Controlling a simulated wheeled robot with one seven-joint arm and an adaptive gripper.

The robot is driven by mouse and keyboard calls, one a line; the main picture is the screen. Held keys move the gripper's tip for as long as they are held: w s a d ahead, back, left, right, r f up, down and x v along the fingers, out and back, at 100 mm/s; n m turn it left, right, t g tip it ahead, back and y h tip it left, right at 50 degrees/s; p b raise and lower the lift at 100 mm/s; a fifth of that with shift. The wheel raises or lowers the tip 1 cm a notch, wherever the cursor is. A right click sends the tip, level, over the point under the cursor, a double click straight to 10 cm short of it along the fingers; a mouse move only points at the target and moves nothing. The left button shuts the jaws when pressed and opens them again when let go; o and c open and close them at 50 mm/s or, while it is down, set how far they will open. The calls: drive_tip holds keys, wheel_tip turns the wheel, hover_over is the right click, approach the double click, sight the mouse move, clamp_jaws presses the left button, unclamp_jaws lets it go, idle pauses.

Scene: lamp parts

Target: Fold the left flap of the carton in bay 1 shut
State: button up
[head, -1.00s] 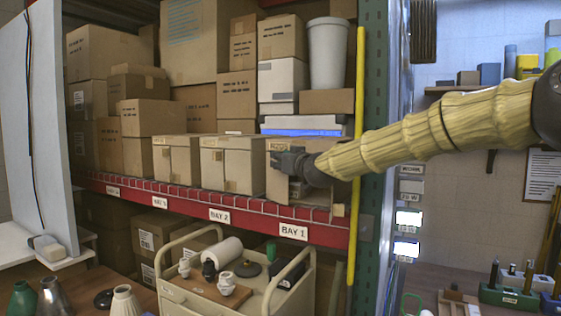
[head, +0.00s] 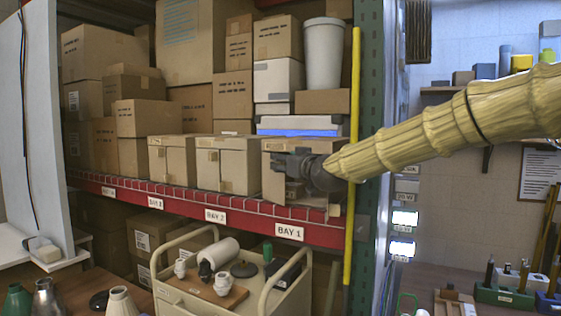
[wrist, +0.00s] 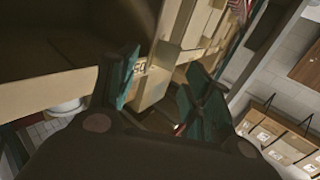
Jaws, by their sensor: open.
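The carton in bay 1 (head: 273,186) is a tan cardboard box on the red-edged shelf, above the BAY 1 label (head: 289,232). My gripper (head: 278,160) is in front of the carton's face in the head view and hides part of it, including where a left flap would show. In the wrist view my two teal fingers (wrist: 160,95) are spread apart with nothing between them. A large cardboard surface (wrist: 45,90) fills the left of that view, close to the left finger. I cannot tell whether a finger touches it, nor how far the left flap is open.
More closed cartons (head: 222,165) stand to the left on the same shelf. A yellow upright pole (head: 352,150) and a green rack post (head: 371,110) stand right of the carton, near my arm. A cream cart (head: 225,290) with lamp parts stands below.

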drive_tip(key=v, duration=0.7)
drive_tip(key=shift+d, duration=0.1)
